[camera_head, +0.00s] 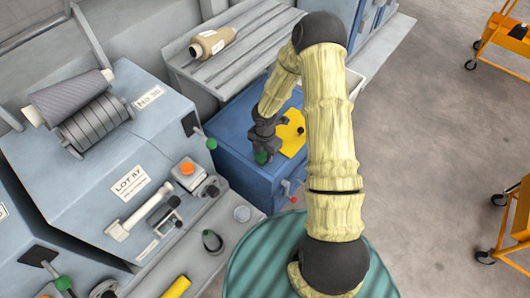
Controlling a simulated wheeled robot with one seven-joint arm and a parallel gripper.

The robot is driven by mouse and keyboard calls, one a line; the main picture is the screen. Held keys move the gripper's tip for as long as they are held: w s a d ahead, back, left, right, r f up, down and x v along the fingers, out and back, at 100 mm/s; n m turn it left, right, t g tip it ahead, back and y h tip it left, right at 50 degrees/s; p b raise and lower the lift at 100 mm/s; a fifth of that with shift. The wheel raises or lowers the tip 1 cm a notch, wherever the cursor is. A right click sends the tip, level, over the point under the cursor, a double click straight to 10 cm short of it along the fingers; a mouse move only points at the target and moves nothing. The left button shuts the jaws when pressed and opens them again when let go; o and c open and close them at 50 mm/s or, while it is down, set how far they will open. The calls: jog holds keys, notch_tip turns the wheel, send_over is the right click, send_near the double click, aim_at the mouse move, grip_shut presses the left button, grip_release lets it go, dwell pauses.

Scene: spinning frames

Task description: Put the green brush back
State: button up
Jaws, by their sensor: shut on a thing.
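My gripper (263,145) is over the top of the blue cabinet (240,128), near its left front part, with its fingers pointing down. A small dark green rounded piece (261,157) shows right at the fingertips. I take it to be part of the green brush, held in the shut jaws. The rest of the brush is hidden by the fingers or too small to make out. I cannot tell whether it touches the cabinet top. A yellow patch (291,140) with a small dark spot lies just right of the gripper.
On the left, a grey machine carries a dark yarn cone (70,92), an orange button (187,168) and a green-knobbed lever (211,144). A brown spool (212,42) lies on the slatted top behind. Orange carts (505,35) stand right; the floor between is clear.

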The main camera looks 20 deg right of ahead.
jog(key=shift+f, duration=0.15)
jog(key=o, duration=1)
jog(key=shift+c, duration=0.2)
notch_tip(320, 180, up, 12)
jog(key=p, duration=0.2)
jog(key=shift+p, duration=0.4)
jog(key=shift+r, duration=0.2)
